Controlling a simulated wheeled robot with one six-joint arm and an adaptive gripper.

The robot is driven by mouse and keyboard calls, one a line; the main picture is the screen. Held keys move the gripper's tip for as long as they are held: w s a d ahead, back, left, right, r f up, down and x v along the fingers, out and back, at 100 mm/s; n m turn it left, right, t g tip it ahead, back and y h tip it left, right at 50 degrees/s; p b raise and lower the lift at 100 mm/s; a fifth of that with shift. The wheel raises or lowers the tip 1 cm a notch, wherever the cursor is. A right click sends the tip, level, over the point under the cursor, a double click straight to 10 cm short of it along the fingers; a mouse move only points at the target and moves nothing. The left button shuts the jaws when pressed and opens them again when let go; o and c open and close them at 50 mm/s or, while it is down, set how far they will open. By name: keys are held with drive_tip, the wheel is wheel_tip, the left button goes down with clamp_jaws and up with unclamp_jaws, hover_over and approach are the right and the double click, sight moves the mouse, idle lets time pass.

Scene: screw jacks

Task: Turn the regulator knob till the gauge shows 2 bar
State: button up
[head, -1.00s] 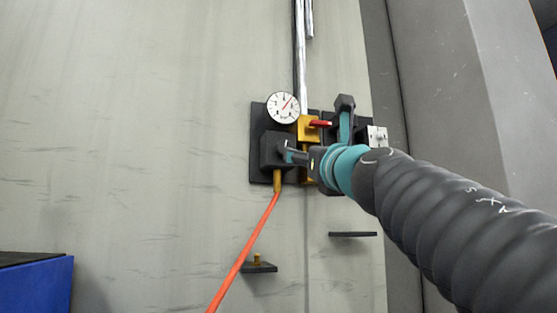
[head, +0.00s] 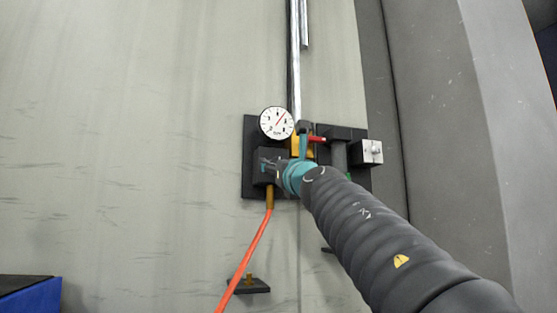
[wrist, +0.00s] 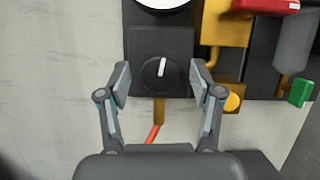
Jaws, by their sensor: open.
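The regulator knob (wrist: 152,74) is a round black dial with a white mark pointing nearly straight up. It sits on a dark square block (wrist: 174,42) in the wrist view. My gripper (wrist: 160,80) is open, with one finger on each side of the knob and gaps between them and it. I cannot tell how far in front of the knob the fingertips are. In the head view my gripper (head: 272,166) hides the knob. The white round gauge (head: 276,122) is above it, its red needle pointing up and right; its numbers are too small to read. Only its lower rim (wrist: 161,4) shows in the wrist view.
An orange hose (head: 258,242) hangs from a brass fitting below the block. To the right are a yellow body with a red lever (wrist: 265,5), a grey cylinder (wrist: 296,40) and a green part (wrist: 301,92). A small shelf (head: 249,286) sits below. The wall at left is clear.

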drive_tip(key=shift+w+a+r, duration=0.1)
drive_tip(key=shift+w, duration=0.15)
drive_tip(key=c, duration=1.1)
drive_tip(key=shift+c, duration=0.2)
drive_tip(key=shift+r+p, duration=0.15)
drive_tip(key=shift+p, duration=0.2)
